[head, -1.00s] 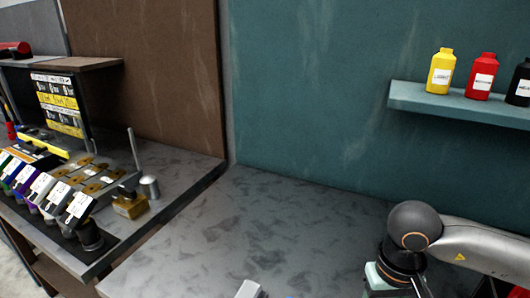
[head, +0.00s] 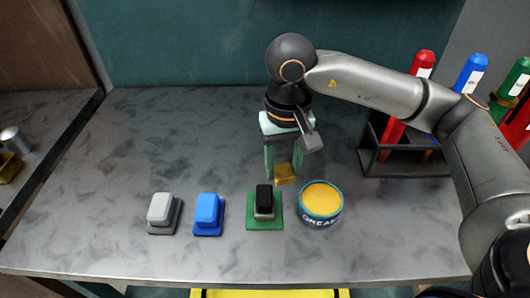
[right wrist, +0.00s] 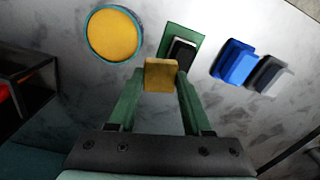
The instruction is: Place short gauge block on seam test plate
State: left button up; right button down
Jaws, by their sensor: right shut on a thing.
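My right gripper (head: 284,172) is shut on a small brass-coloured block (head: 287,175), which looks like the short gauge block. The right wrist view shows the block (right wrist: 160,76) between the green fingertips of this gripper (right wrist: 161,88). The gripper points down, behind a flat green plate (head: 251,224) that may be the seam test plate. A black-topped piece (head: 264,194) stands on that plate. The green plate (right wrist: 169,36) shows just beyond the held block in the right wrist view. I cannot tell the height of the block above the table. My left gripper is out of view.
A grease tin (head: 322,219) stands right of the green plate. A blue piece (head: 208,211) and a grey piece (head: 161,210) stand left of it. A dark rack (head: 405,163) with coloured bottles is at the right. The table's left rear is clear.

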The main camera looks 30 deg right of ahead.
jog(key=shift+w+d+r+m+b, duration=0.1)
jog(key=shift+d+r+m+b, duration=0.15)
jog(key=shift+r+m+b, duration=0.5)
jog(key=shift+d+r+m+b, duration=0.15)
jog(key=shift+m+b, duration=0.2)
jog(key=shift+b, duration=0.25)
jog(key=shift+r, duration=0.1)
jog(key=w+d+f, duration=0.4)
jog(key=w+d, duration=0.1)
jog(key=w, duration=0.3)
send_over(283, 161)
jog(key=s, duration=0.1)
notch_tip(283, 161, down, 4)
jog(key=shift+a, duration=0.15)
jog(key=shift+w+d+f, duration=0.25)
jog(key=shift+w+f, duration=0.25)
jog(key=shift+f, duration=0.2)
notch_tip(283, 161, down, 3)
jog(key=shift+f, duration=0.1)
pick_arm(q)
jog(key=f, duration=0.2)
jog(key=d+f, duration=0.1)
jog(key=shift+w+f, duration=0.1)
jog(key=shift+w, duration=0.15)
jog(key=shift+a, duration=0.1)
